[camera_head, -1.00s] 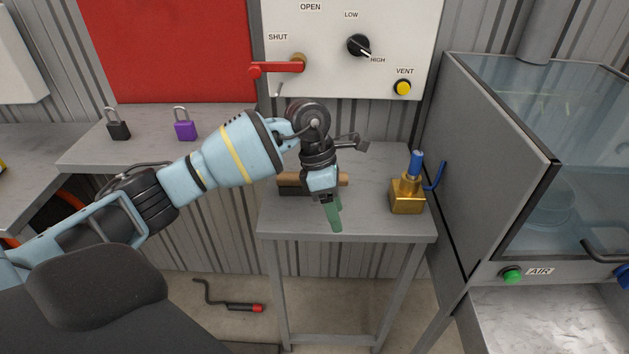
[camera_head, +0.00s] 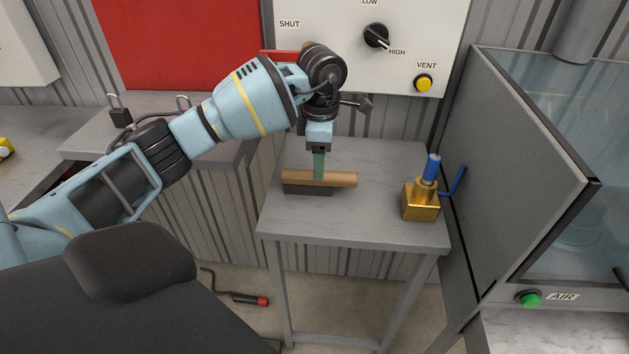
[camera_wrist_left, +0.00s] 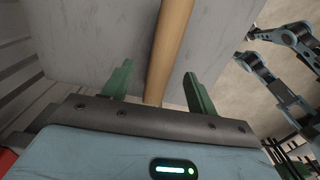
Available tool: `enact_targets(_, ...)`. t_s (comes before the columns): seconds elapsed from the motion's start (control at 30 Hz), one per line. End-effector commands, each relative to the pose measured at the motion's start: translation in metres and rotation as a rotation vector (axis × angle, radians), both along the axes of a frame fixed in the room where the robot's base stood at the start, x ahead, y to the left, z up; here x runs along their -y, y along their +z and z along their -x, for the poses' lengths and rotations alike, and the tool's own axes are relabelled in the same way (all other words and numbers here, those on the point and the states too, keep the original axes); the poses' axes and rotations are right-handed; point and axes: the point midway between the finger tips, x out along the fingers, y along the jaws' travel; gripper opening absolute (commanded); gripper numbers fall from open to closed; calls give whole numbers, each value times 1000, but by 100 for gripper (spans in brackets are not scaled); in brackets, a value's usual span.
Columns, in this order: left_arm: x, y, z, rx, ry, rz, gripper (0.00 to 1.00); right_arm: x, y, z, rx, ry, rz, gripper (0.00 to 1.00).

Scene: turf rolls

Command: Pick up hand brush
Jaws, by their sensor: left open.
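The hand brush (camera_head: 340,179) lies on the small grey table, with a tan wooden handle and a dark bristle block at its left part. My left gripper (camera_head: 319,172) points down over the middle of the brush, its green fingers overlapping the wood in the head view. In the left wrist view the jaws (camera_wrist_left: 158,78) are open, and the wooden handle (camera_wrist_left: 172,45) runs between the two green fingers, with a gap on each side. I cannot tell how far down the fingers reach.
The small table (camera_head: 350,228) also holds a brass block (camera_head: 421,204) with a blue top to the right of the brush. A glass-fronted cabinet (camera_head: 500,170) stands at the right. A control panel (camera_head: 440,45) is on the wall behind. The table's front is clear.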

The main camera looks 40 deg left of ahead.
Motion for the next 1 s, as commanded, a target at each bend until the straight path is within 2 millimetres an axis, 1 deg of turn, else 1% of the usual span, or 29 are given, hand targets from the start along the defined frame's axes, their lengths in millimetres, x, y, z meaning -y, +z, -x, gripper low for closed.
enact_targets(0.07,-1,-7,1,-3,0,-1,58,0,1,-1,2,0,0,0)
enact_targets(0.3,-2,-39,4,-2,-1,0,58,0,4,-3,8,0,0,0)
enact_targets(0.4,-2,-48,5,-3,-1,-1,58,0,4,-3,8,0,0,0)
enact_targets(0.67,-2,-51,4,-1,-1,1,58,0,4,-4,10,-1,-1,0)
enact_targets(0.7,-2,-51,4,-1,-1,1,57,0,4,-4,10,-1,-1,0)
enact_targets(1.0,-2,-51,4,0,-1,0,18,0,4,-4,10,-2,-1,0)
